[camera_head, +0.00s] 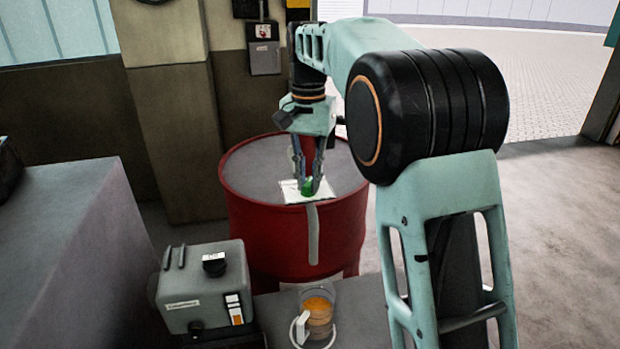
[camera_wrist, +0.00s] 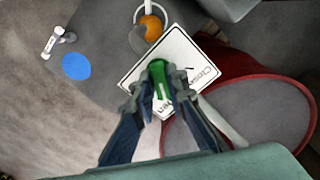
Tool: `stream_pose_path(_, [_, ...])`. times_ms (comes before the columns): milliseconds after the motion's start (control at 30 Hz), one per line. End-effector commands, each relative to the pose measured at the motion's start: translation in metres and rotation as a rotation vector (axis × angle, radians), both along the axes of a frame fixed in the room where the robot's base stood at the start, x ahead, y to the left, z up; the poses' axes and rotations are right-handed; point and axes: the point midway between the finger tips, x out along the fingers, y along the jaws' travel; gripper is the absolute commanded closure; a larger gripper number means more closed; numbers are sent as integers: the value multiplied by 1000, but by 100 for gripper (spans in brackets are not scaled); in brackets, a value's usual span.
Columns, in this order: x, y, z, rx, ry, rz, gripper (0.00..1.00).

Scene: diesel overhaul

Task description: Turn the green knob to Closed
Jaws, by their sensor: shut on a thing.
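The green knob (camera_head: 307,186) sits at the front rim of the red drum, on a white label plate (camera_head: 292,192). In the wrist view the knob (camera_wrist: 158,76) is between my fingertips, and the plate (camera_wrist: 190,55) carries the words "Closed" and "Open", the latter partly covered by my fingers. My gripper (camera_head: 306,188) reaches down from above and is shut on the knob. It also shows in the wrist view (camera_wrist: 155,95). The knob's exact pointing direction is hard to tell.
The red drum (camera_head: 285,240) stands behind a grey bench surface. A grey box device (camera_head: 205,285) is at the front left. Open floor (camera_head: 565,220) lies to the right.

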Motion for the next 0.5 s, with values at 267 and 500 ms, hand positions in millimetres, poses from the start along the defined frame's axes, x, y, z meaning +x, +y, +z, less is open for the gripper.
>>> stream_pose_path(267, [-1,1,2,1,3,342,96])
stream_pose_path(500, [-1,2,2,1,4,636,96])
